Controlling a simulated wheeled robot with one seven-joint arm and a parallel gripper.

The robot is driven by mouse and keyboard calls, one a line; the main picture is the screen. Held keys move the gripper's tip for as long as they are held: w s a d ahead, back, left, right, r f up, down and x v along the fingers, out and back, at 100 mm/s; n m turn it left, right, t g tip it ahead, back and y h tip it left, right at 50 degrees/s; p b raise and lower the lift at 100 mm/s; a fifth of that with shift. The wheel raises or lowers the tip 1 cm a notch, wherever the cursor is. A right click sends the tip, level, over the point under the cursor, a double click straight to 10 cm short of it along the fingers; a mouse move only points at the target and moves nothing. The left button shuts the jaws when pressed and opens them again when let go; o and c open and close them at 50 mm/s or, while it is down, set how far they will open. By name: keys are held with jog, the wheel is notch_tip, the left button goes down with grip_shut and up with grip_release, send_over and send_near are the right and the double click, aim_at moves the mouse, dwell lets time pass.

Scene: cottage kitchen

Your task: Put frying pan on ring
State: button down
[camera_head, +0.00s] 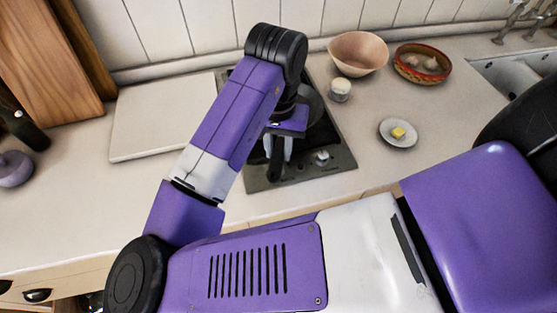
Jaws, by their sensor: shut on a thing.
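The dark frying pan (314,106) is over the hob, and my arm hides much of it. Its black handle (274,171) points toward the front edge of the counter. My gripper (278,146) points down and is shut on the handle. The hob (335,160) is a dark plate with a grey front strip and a pale knob (322,157). The ring is hidden under the pan and my arm. I cannot tell whether the pan touches the hob.
A pale board (150,125) lies left of the hob. Right of it are a small white pot (340,90), a pink bowl (357,53), a patterned bowl with garlic (422,63) and a butter saucer (398,141). A sink (515,72) is far right.

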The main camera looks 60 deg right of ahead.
jog(key=shift+f+b, duration=0.35)
jog(key=shift+f, duration=1.9)
jog(key=c, duration=1.1)
grip_release()
jog(key=shift+c, duration=0.2)
